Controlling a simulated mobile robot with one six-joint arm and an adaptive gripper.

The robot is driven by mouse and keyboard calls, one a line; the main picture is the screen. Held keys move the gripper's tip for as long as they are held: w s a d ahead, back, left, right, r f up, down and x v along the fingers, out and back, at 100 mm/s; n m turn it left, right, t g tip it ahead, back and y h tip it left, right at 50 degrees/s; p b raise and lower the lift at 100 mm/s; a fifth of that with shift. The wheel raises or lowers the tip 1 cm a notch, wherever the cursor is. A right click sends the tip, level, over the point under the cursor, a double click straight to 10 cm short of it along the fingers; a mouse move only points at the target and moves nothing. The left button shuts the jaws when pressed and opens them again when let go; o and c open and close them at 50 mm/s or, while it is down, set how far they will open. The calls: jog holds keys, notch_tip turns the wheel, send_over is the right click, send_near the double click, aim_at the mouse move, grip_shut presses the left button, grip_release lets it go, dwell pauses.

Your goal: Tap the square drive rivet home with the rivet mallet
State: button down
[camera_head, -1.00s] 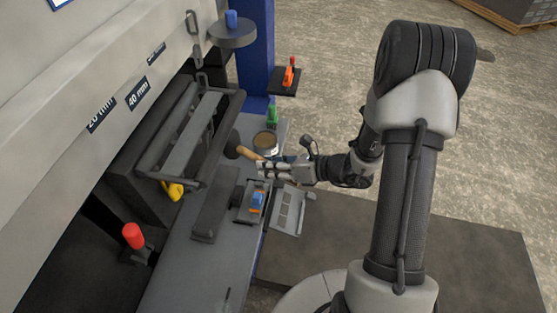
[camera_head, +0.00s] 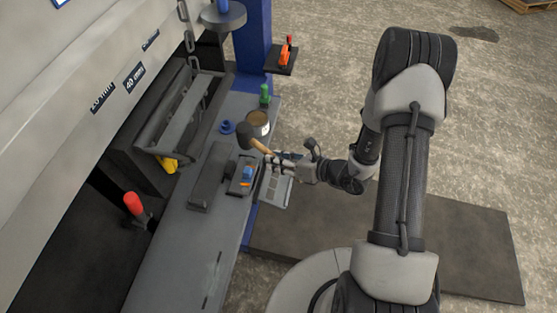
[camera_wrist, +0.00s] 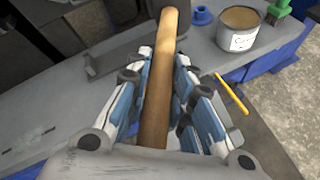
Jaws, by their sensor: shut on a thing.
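My gripper (camera_head: 279,158) is shut on the wooden handle of the rivet mallet (camera_head: 261,147). The handle also runs up between the fingers in the wrist view (camera_wrist: 158,80). The mallet's dark head points left over the bench in the head view. It hangs above the back end of a small dark fixture (camera_head: 235,189) that carries a blue and orange part (camera_head: 247,174). I cannot pick out the square drive rivet for certain.
A grey bench (camera_head: 200,240) runs along the machine. A labelled can (camera_head: 257,124), a blue ring (camera_head: 227,127) and a green part (camera_head: 265,94) stand behind the mallet. A long dark block (camera_head: 211,175) lies left of the fixture. A grey slotted plate (camera_head: 274,189) lies right of it.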

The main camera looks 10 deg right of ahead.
jog(key=shift+f+b, duration=2.95)
jog(key=shift+f, duration=0.65)
notch_tip(320, 180, up, 6)
jog(key=p, duration=0.4)
jog(key=shift+f, duration=0.3)
notch_tip(320, 180, down, 7)
notch_tip(320, 180, up, 9)
jog(key=p, duration=0.6)
jog(key=shift+r, duration=0.2)
